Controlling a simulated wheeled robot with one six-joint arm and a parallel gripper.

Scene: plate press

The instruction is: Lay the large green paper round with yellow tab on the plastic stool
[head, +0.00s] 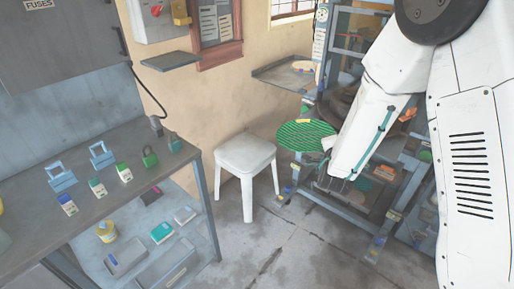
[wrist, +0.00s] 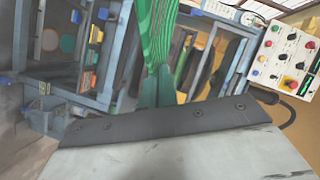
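The large green paper round (head: 303,137) has dark stripes and a small yellow tab at its far edge. It is held up in the air to the right of the white plastic stool (head: 246,153), not over it. The stool stands on the floor with a bare seat. In the wrist view the green round (wrist: 155,30) shows nearly edge-on, pinched between the fingers of my gripper (wrist: 156,80). In the head view my arm mostly hides the gripper.
A blue metal rack (head: 335,205) with shelves stands behind and beside my arm. A grey workbench (head: 130,185) with padlocks and small boxes is at left. A tray shelf (head: 268,74) juts out behind the round. Open floor lies before the stool.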

